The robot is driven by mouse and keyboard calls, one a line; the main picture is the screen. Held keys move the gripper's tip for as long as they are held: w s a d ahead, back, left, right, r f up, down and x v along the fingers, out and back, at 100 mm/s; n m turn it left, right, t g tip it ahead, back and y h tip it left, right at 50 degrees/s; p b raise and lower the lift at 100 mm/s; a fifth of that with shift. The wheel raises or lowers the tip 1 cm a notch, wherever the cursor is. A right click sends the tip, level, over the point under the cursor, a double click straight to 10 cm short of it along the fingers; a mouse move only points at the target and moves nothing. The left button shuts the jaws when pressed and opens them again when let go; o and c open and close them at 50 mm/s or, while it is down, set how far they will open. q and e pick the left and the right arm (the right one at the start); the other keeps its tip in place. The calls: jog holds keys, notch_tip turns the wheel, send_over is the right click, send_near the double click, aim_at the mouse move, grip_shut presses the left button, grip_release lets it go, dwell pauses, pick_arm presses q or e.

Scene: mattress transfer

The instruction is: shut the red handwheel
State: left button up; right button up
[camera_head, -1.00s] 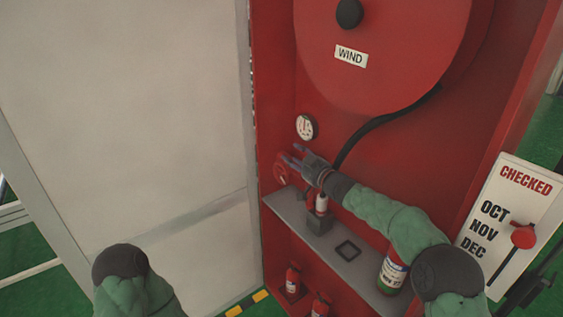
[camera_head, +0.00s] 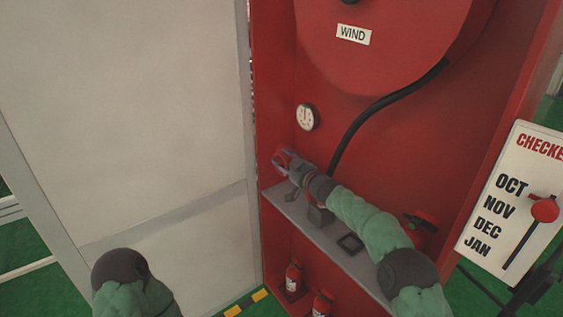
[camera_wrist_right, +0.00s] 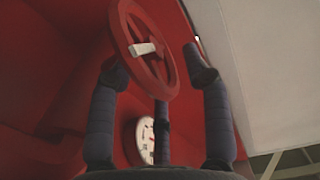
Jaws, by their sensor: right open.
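The red handwheel (camera_head: 278,161) is on the left inner side of the red cabinet, below the gauge; my gripper partly covers it in the head view. In the right wrist view the handwheel (camera_wrist_right: 124,30) is large, with a pale marker across its middle. My right gripper (camera_head: 284,160) is open at the wheel. In the wrist view its dark fingers (camera_wrist_right: 160,85) stand around the wheel's near side, one tip at the left rim, one just right of it, and one below. I cannot tell whether they touch it. My left arm shows at the lower left; its gripper is out of view.
A grey shelf (camera_head: 292,209) runs below the wheel. A white gauge (camera_head: 306,117) is above it. A black hose (camera_head: 370,112) hangs from the red reel (camera_head: 385,45). Small extinguishers (camera_head: 293,275) stand below. A checked sign (camera_head: 500,205) is at right; a pale door panel (camera_head: 130,110) is at left.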

jog(key=shift+x, duration=0.8)
grip_shut()
jog(key=shift+r+p, duration=0.15)
jog(key=shift+p, duration=0.25)
jog(key=g+h+p, duration=0.1)
jog(key=p, duration=1)
jog(key=g+h+p, duration=0.1)
jog(key=g+p, duration=0.1)
jog(key=p, duration=0.9)
jog(key=w+g+h+p, duration=0.1)
jog(key=p, duration=1)
jog(key=shift+a+r, duration=0.2)
jog(key=shift+a, duration=0.1)
jog(key=shift+f+g+p, duration=0.2)
jog(key=shift+g+p, duration=0.1)
jog(key=shift+p, duration=0.3)
grip_release()
jog(key=shift+f, duration=0.2)
